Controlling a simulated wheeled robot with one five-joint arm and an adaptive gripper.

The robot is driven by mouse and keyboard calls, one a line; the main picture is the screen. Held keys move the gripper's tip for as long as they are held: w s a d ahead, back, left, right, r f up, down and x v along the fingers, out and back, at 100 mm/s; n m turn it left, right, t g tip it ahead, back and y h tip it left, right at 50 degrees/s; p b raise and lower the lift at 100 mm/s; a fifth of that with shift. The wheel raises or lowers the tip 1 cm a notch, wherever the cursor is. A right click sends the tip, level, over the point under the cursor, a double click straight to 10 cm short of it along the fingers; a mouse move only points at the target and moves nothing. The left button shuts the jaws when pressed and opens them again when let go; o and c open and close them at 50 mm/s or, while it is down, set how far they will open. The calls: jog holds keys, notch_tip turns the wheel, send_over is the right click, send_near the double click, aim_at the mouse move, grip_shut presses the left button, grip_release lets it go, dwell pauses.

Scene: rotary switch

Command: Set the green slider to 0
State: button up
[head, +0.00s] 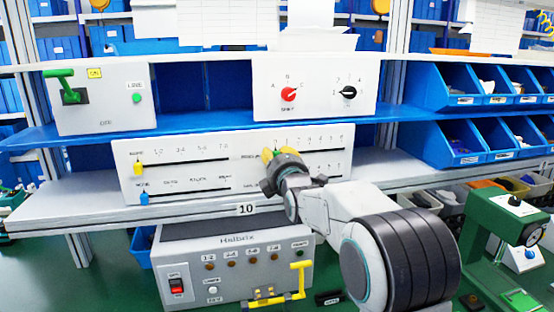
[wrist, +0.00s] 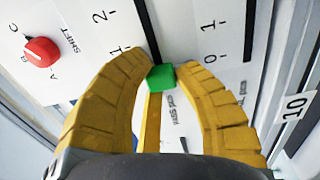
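The green slider (wrist: 161,77) sits on a black slot of the white slider panel (head: 126,176), near the slot's low-number end. My gripper (wrist: 166,70) has its two yellow fingertips on either side of the slider, apparently touching it. The printed 1 and 2 show along this slot in the wrist view; the 0 mark of this slot is hidden, apparently behind a finger. In the head view, my gripper (head: 273,155) covers most of the slider. A neighbouring slot (wrist: 248,45) shows its own 0 and 1.
On the panel's left are a yellow slider (head: 138,168) and a blue slider (head: 144,198). Above stand a box with red (head: 289,94) and black (head: 348,92) knobs and a box with a green lever (head: 66,82). Blue bins (head: 466,88) are at the right.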

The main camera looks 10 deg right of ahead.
jog(key=shift+o, duration=1.4)
jog(key=shift+a, duration=0.25)
jog(key=shift+o, duration=1.1)
jog(key=shift+d, duration=0.15)
jog(key=shift+f, duration=0.1)
jog(key=s, duration=1.2)
